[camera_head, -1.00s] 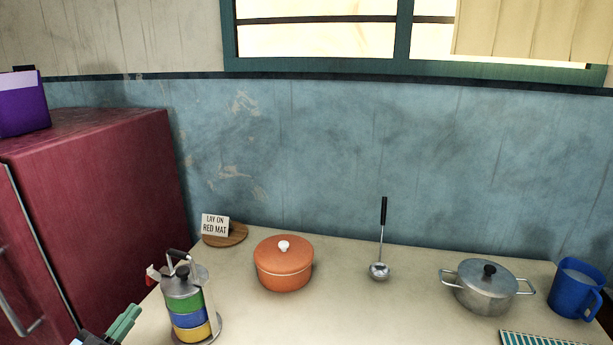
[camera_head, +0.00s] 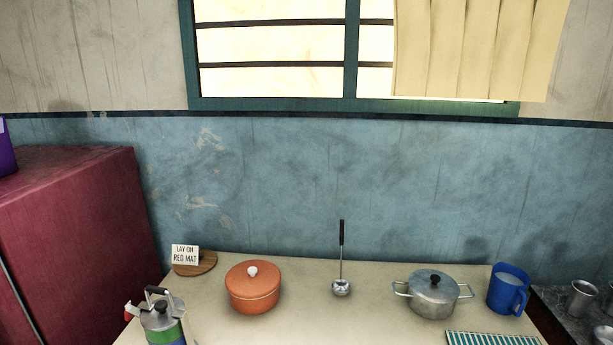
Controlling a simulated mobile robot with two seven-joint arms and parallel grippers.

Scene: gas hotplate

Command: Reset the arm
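Neither of my grippers nor my arms show in the head view. The counter (camera_head: 300,325) fills the lower middle of the view. An orange lidded pot (camera_head: 253,290) stands on it left of centre. A ladle (camera_head: 341,287) with a black handle stands upright near the wall. A grey lidded pot (camera_head: 433,297) with two side handles stands to the right.
A sign (camera_head: 185,255) reading "LAY ON RED MAT" stands on a round wooden board (camera_head: 208,264). A stacked tin carrier (camera_head: 164,320) is at lower left, and a striped mat (camera_head: 490,339) at lower right. A blue jug (camera_head: 508,290), a maroon fridge (camera_head: 75,230) and metal cups (camera_head: 581,298) flank these.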

